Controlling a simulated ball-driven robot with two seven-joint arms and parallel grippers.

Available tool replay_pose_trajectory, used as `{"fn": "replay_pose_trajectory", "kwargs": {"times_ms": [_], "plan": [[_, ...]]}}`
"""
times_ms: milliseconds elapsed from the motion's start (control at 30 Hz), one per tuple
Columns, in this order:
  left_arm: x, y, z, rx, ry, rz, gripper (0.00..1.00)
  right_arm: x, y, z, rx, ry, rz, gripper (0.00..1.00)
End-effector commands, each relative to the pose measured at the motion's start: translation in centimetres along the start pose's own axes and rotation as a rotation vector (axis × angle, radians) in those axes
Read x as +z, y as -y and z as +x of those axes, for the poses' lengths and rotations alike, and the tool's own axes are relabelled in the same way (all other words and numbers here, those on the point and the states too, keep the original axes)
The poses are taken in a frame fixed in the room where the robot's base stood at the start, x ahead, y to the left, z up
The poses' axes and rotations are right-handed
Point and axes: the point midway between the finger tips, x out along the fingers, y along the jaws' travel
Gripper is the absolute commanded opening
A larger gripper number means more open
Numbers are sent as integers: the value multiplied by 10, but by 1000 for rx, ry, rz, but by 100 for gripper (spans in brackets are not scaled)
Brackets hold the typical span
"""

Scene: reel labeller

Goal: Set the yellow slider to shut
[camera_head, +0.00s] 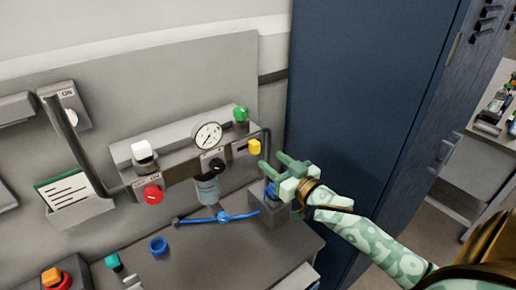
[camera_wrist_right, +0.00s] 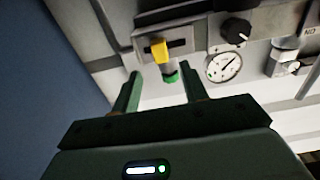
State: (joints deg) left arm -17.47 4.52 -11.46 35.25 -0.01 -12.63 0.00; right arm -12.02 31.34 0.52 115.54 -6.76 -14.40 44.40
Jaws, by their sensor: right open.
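The yellow slider (camera_head: 254,146) sits on the front of the grey panel box, right of the round gauge, in the head view. In the right wrist view the yellow slider (camera_wrist_right: 159,51) stands in a dark slot, near the slot's left part in that picture. My right gripper (camera_head: 269,163) is open and empty, just right of and below the slider, with its fingers pointing toward the panel. In the wrist view its two fingers (camera_wrist_right: 160,85) are spread apart with the slider beyond them, apart from both. My left gripper is not in view.
A tall blue cabinet (camera_head: 355,110) stands close on the right.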

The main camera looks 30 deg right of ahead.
Motion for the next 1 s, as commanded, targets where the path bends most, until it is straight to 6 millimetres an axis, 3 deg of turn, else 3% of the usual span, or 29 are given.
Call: {"fn": "replay_pose_trajectory", "kwargs": {"times_ms": [100,300,467,733,767,900,1000], "plan": [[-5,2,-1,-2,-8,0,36,-1,0,30,1,-2,-1,44],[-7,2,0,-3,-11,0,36,1,0,64,0,1,0,44],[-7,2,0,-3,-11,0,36,0,0,75,0,1,0,44],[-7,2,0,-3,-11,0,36,1,0,76,0,2,0,44],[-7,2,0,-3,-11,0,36,1,0,76,0,2,0,38],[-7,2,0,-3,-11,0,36,1,0,76,0,2,0,0],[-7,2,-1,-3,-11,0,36,1,0,76,0,2,0,0]]}}
